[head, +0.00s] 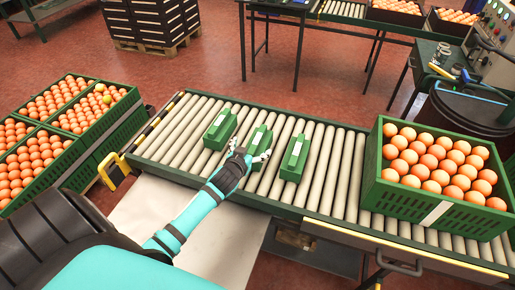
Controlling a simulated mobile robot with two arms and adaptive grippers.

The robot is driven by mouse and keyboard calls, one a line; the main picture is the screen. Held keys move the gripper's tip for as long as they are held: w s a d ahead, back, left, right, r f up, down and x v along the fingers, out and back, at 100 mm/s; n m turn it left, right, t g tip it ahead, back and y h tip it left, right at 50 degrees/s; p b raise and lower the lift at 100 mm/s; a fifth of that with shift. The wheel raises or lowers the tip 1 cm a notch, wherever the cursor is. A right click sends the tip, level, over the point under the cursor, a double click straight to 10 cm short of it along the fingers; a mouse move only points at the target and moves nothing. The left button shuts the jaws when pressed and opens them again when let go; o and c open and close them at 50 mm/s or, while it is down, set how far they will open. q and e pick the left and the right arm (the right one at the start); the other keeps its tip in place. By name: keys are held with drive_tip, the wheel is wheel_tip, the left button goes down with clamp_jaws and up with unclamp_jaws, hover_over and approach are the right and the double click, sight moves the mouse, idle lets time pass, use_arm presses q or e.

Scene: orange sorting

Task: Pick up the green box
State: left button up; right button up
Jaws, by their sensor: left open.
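Three small green boxes lie in a row on the roller conveyor (335,172): a left one (220,130), a middle one (261,138) and a right one (295,158). Each has a pale label patch. My left gripper (256,157) is open at the near end of the middle green box, its fingers pointing away from me. I cannot tell whether the fingers touch it. The gripper hides the near part of that box. My right gripper is not in view.
A green crate full of oranges (436,212) stands on the conveyor's right part. More orange-filled crates (97,140) stand at the left. A dark bin (465,115) and a control panel (492,45) are at the right back. Bare rollers lie between the boxes and the right crate.

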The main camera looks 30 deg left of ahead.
sight(257, 143)
use_arm(q)
drive_tip(key=x, duration=0.5)
drive_tip(key=shift+d, duration=0.15)
drive_tip(key=shift+r, duration=0.1)
drive_tip(key=shift+c, duration=0.4)
drive_tip(key=c, duration=1.4)
